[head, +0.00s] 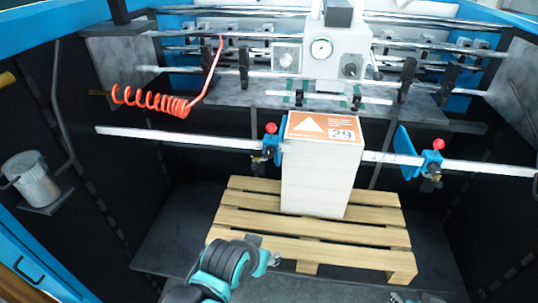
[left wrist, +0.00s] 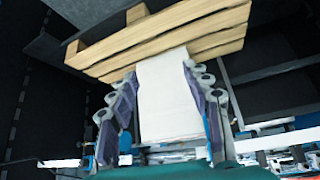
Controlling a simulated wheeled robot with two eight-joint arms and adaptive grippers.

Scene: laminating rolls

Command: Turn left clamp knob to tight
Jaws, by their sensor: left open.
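The left clamp (head: 270,147) is a small blue clamp with a red knob (head: 270,128), on the metal rail at the left side of the paper stack (head: 315,180). My left gripper (head: 266,256) is low in the head view, in front of the pallet and well apart from the knob. In the left wrist view the fingers of my left gripper (left wrist: 162,105) are spread wide, with nothing held. The stack (left wrist: 165,90) shows beyond them. The knob cannot be made out there.
The right clamp (head: 432,162) with its own red knob sits right of the stack. The stack stands on a wooden pallet (head: 240,212). A red coiled hose (head: 150,101) hangs above the rail at left. A metal canister (head: 32,180) is on the left wall.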

